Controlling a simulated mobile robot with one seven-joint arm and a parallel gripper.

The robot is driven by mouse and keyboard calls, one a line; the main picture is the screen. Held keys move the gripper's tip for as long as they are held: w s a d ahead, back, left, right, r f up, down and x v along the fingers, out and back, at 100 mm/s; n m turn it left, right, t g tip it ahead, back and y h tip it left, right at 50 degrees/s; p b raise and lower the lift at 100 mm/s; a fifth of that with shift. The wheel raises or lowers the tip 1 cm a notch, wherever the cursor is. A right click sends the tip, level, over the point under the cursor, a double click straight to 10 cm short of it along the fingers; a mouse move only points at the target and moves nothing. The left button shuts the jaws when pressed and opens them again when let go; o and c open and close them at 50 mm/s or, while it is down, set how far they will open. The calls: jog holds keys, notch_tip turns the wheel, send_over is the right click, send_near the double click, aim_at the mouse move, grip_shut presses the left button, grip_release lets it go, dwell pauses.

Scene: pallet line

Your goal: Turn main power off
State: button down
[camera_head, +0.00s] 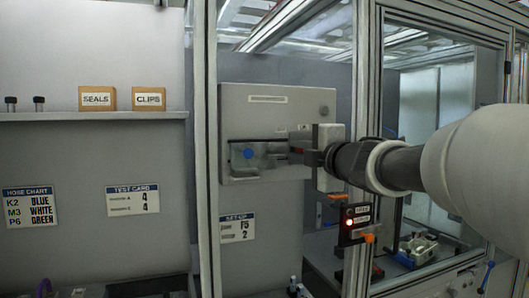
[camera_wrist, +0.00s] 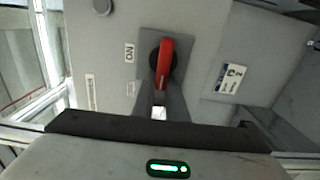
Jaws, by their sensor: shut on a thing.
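The main power switch is a red rotary handle (camera_wrist: 163,62) on a dark round base, on the grey electrical box (camera_head: 236,106). In the wrist view the handle stands nearly vertical, with an "ON" label (camera_wrist: 129,55) to its left. No "OFF" label can be made out. My gripper (camera_wrist: 163,92) is shut on the red handle, its fingers at the handle's lower part.
A metal frame post (camera_head: 204,150) stands left of the box. A lamp unit with a lit red light (camera_head: 350,222) hangs below my wrist. A set-up card (camera_head: 237,228) is under the box.

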jog(key=shift+w+d+f, duration=0.1)
jog(key=shift+d+f, duration=0.05)
jog(key=shift+d, duration=0.4)
jog(key=c, duration=1.9)
grip_release()
jog(key=shift+c, duration=0.2)
jog(key=shift+o, duration=0.9)
jog(key=shift+w+d, duration=0.1)
jog(key=shift+a, duration=0.3)
jog(key=p+v, duration=0.2)
jog(key=v, duration=1.5)
jog(key=shift+s, duration=0.25)
